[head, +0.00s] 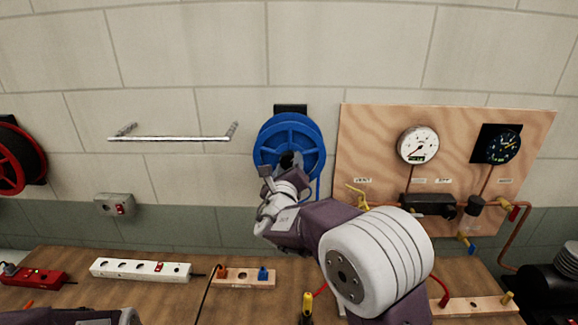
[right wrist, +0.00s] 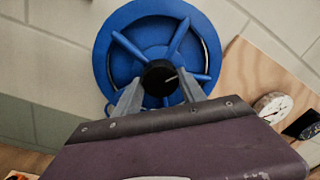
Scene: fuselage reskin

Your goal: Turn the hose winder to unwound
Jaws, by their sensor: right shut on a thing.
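The hose winder is a blue spoked reel (head: 288,134) mounted on the block wall, left of the wooden gauge board. It fills the top middle of the right wrist view (right wrist: 150,30). A black round knob (right wrist: 160,77) with a white pointer line sits at its hub. My right gripper (right wrist: 160,90) has one finger on each side of the knob and is shut on it. In the head view my right gripper (head: 289,165) covers the lower part of the reel. My left gripper does not show; only part of my left arm is at the bottom left.
A wooden board (head: 375,135) with a white gauge (head: 418,145), a dark gauge (head: 503,145) and valves is right of the reel. A red reel (head: 12,160) hangs far left. A wall bar (head: 168,139) is between. The workbench (head: 80,262) below holds power strips.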

